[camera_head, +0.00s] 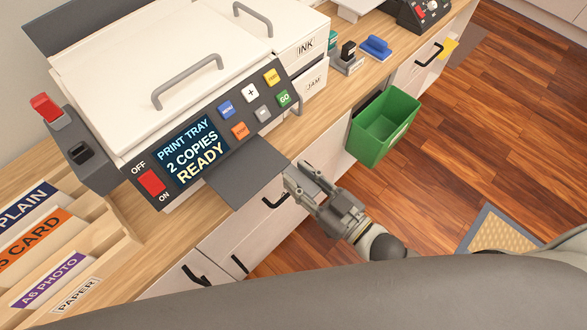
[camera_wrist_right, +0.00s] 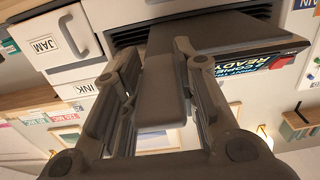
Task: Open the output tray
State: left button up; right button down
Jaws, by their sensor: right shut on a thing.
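The output tray (camera_head: 246,178) is a flat dark grey plate sticking out from the front of the white printer (camera_head: 130,75), below its control panel. My right gripper (camera_head: 298,176) is at the tray's outer edge, over the front of the counter. In the right wrist view the tray (camera_wrist_right: 222,36) comes out of a dark slot, and its narrow grey tab lies between the two fingers (camera_wrist_right: 157,58). The right gripper is shut on this tab. The printer display reads "PRINT TRAY 2 COPIES READY". My left gripper is not in view.
A green bin (camera_head: 384,125) hangs on the counter front just right of my gripper. Cabinet doors with black handles are below. Paper slots (camera_head: 60,255) stand at the left. The INK and JAM compartments (camera_head: 306,75) are right of the control panel.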

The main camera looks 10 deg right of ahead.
jog(key=c, duration=1.1)
grip_release()
jog(key=v, duration=1.2)
